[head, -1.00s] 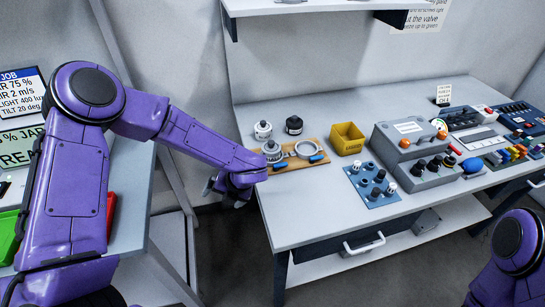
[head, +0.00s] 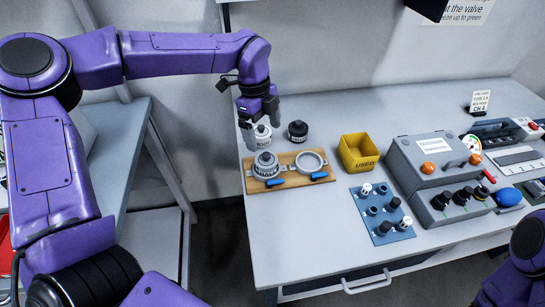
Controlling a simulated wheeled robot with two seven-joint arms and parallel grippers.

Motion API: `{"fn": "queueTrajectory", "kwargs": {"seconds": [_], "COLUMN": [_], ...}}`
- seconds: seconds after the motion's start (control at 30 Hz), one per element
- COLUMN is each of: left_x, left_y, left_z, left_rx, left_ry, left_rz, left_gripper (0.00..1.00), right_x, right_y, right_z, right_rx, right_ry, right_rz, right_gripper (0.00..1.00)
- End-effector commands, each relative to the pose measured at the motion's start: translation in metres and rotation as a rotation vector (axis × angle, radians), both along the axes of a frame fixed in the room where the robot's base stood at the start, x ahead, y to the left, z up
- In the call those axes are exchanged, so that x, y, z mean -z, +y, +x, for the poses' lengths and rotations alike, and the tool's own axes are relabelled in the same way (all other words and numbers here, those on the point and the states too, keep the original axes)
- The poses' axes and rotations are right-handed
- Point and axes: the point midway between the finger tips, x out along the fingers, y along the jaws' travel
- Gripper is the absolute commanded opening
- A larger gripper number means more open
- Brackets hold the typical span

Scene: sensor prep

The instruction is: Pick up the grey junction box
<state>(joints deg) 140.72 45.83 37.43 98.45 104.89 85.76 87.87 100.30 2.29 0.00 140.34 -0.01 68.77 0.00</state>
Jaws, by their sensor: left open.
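My left gripper (head: 260,118) points down at the back left of the workbench. It is open, with its fingers at the top of a pale round labelled canister (head: 262,138); I cannot tell whether they touch it. I cannot tell for sure which thing is the grey junction box. A grey round housing (head: 266,164) sits in the left ring of a wooden board, just in front of the gripper. A large grey control box (head: 430,156) with orange buttons stands to the right. Only a purple part of my right arm shows at the lower right; its gripper is out of view.
A black round canister (head: 298,130) stands close right of the gripper. The wooden board (head: 296,157) also has an empty ring and blue levers. A yellow bin (head: 359,152) and a blue knob panel (head: 382,214) are further right. The front left of the workbench (head: 290,235) is clear.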

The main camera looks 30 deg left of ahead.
Motion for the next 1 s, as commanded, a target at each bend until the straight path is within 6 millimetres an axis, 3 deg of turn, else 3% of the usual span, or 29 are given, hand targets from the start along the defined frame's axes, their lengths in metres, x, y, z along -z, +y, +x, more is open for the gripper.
{"fn": "queueTrajectory", "kwargs": {"seconds": [0.1, 0.37, 0.5, 0.8, 0.87, 1.0], "left_x": [0.024, 0.058, 0.085, 0.096, 0.095, 0.095], "left_y": [-0.006, -0.011, -0.012, -0.013, -0.013, -0.013], "left_z": [0.0, -0.004, -0.007, -0.007, -0.007, -0.007], "left_rx": [0.006, 0.011, 0.007, 0.005, 0.005, 0.005], "left_ry": [0.008, 0.009, 0.009, 0.004, 0.004, 0.004], "left_rz": [0.001, 0.001, 0.003, 0.002, 0.002, 0.002], "left_gripper": [0.97, 0.97, 0.97, 0.97, 0.81, 0.35], "right_x": [-0.004, -0.015, -0.02, -0.02, -0.02, -0.02], "right_y": [0.0, 0.0, 0.0, 0.0, 0.0, 0.0], "right_z": [-0.001, 0.0, 0.0, 0.0, 0.0, 0.0], "right_rx": [0.0, 0.0, 0.0, 0.0, 0.0, 0.0], "right_ry": [0.002, 0.001, 0.001, 0.001, 0.001, 0.001], "right_rz": [0.0, 0.0, 0.001, 0.0, 0.0, 0.0], "right_gripper": [0.43, 0.43, 0.43, 0.43, 0.43, 0.43]}}
